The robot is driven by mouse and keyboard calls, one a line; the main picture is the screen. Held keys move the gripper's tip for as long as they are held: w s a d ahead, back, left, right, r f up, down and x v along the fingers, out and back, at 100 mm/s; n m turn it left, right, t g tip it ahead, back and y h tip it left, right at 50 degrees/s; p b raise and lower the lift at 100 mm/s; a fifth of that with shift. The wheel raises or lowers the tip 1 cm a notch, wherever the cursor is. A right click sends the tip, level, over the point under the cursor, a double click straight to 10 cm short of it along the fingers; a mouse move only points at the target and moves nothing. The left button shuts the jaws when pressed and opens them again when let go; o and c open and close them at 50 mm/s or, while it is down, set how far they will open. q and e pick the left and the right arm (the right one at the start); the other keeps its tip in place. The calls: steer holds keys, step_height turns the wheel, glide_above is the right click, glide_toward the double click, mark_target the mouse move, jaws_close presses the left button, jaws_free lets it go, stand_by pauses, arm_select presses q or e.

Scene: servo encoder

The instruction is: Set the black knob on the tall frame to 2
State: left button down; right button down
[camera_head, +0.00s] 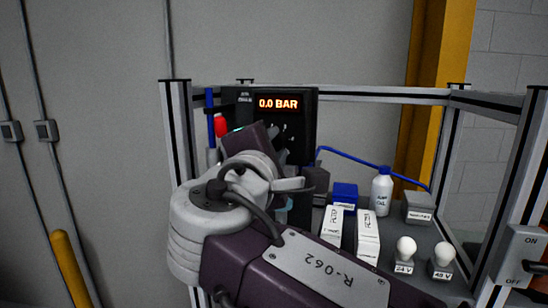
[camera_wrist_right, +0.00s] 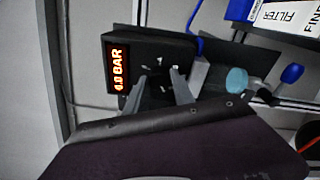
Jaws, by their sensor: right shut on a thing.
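The black panel box (camera_head: 304,124) hangs on the tall frame (camera_head: 181,130), and its orange display (camera_head: 278,104) reads 0.0 BAR. A dial with small white marks lies below the display. My right gripper (camera_head: 287,158) reaches up to this dial, and its wrist hides the lower part of the box. In the right wrist view the two fingers of the gripper (camera_wrist_right: 158,92) stand on either side of the dial centre on the box (camera_wrist_right: 180,48). They are shut on the black knob, which is dark and mostly hidden between them. The pointer's setting cannot be read. My left gripper is out of view.
A switch panel (camera_head: 527,250) is at far right.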

steer(key=m+b, duration=0.2)
steer(key=m, duration=0.1)
steer(key=m+b, duration=0.1)
steer(key=b, duration=0.1)
steer(key=shift+f+m, duration=0.3)
steer(key=shift+m, duration=0.1)
steer(key=m+b, duration=0.1)
steer(key=m, duration=0.1)
steer(key=shift+m+h+b, duration=0.35)
steer(key=shift+m+h, duration=0.05)
steer(key=m+b, duration=0.1)
steer(key=m, duration=0.6)
steer(key=m+h+b, duration=0.1)
steer(key=m, duration=0.4)
steer(key=shift+a, duration=0.2)
steer(key=shift+m+h, duration=0.3)
steer(key=shift+m, duration=0.1)
steer(key=c, duration=1.1)
jaws_free()
steer(key=shift+w, duration=0.15)
